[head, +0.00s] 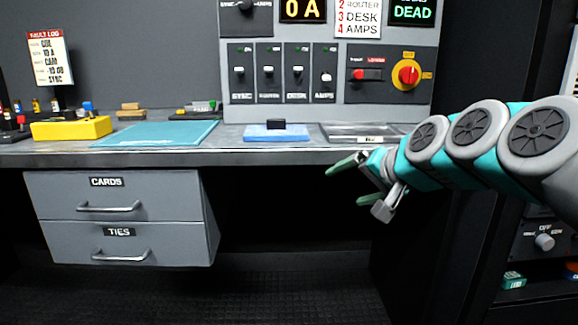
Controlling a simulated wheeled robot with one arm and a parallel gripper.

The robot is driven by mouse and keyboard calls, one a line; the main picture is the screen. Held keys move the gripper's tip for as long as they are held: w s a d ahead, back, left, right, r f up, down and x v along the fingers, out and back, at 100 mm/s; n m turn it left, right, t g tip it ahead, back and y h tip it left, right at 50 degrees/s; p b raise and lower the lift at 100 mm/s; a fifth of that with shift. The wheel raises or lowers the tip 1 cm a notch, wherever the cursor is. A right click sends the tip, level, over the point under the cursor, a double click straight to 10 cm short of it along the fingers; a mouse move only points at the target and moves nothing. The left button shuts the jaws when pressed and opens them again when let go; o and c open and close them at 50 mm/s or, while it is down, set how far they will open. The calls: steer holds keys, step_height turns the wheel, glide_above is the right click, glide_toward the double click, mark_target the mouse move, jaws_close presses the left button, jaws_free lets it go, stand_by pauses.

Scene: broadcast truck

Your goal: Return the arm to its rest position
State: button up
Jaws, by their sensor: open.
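My arm reaches in from the right side of the head view, with grey and teal links. My gripper (352,184) points left, in front of and just below the desk's front edge. Its fingers are spread apart with nothing between them. It touches nothing that I can see.
The grey desk (270,158) holds a blue pad with a black block (276,125), a teal mat (158,134), a yellow box (72,127) and a shallow tray (368,133). A switch panel (330,97) stands behind. Closed drawers (120,218) hang at left. Floor space below is open.

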steer(key=s+a+f+n+g+h+p, duration=0.1)
steer(key=s+a+f+n+g, duration=0.2)
steer(key=s+f, duration=0.6)
steer(key=s+d+f+g+h, duration=0.1)
steer(key=s+d+f+g, duration=0.1)
steer(key=s, duration=0.6)
steer(key=s+d+f+n+g+h+p, duration=0.1)
steer(key=s+d+f+g, duration=0.1)
steer(key=s+f+g, duration=0.2)
steer(key=s+d+f+n+g+h+p, duration=0.1)
steer(key=s+d+f+g+h, duration=0.1)
steer(key=s+f, duration=0.6)
steer(key=s+g, duration=0.1)
steer(key=s, duration=0.4)
steer(key=shift+s, duration=0.35)
